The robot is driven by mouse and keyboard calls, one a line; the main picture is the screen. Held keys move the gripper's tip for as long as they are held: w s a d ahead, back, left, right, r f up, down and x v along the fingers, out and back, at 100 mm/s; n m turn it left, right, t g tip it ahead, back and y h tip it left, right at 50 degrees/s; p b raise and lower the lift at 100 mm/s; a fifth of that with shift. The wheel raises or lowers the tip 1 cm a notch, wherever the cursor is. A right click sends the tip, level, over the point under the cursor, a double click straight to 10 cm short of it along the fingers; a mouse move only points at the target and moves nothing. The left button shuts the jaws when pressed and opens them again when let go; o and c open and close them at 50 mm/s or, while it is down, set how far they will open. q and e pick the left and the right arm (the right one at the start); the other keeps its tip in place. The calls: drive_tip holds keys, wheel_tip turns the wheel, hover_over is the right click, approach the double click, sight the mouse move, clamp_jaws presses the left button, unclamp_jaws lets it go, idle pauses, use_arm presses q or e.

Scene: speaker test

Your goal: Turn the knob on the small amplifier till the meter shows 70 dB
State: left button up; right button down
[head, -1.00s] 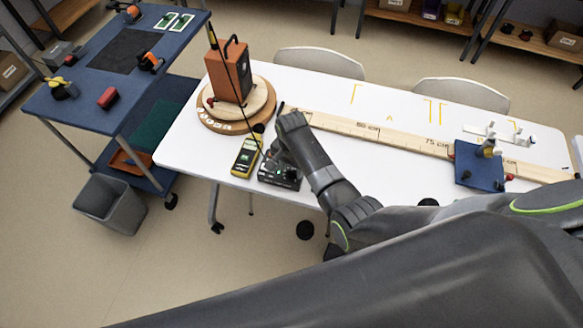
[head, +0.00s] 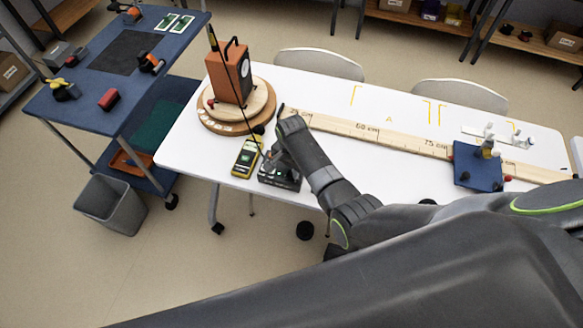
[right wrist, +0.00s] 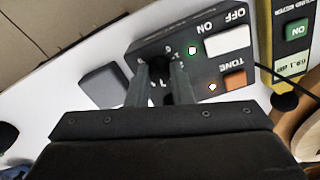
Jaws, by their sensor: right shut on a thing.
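The small dark amplifier (head: 280,180) sits at the table's near edge in the head view. In the right wrist view the amplifier (right wrist: 205,75) shows upside down, with a white ON/OFF switch, an orange TONE switch and small lights. Its black knob (right wrist: 158,66) is between the fingers of my right gripper (right wrist: 160,76), which is shut on it. The fingers hide part of the dial. The yellow sound meter (head: 246,158) lies left of the amplifier. My left gripper is not in view.
An orange speaker (head: 230,75) stands on a round wooden turntable (head: 212,122) behind the meter. A long wooden ruler (head: 400,140) runs right to a blue block (head: 478,167). A thin cable or rod hangs by the meter. A blue cart (head: 85,105) stands left.

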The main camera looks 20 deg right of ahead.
drive_tip(key=shift+m, duration=0.6)
drive_tip(key=c, duration=1.3)
unclamp_jaws()
wheel_tip(320, 180, up, 17)
drive_tip(key=shift+r, duration=0.2)
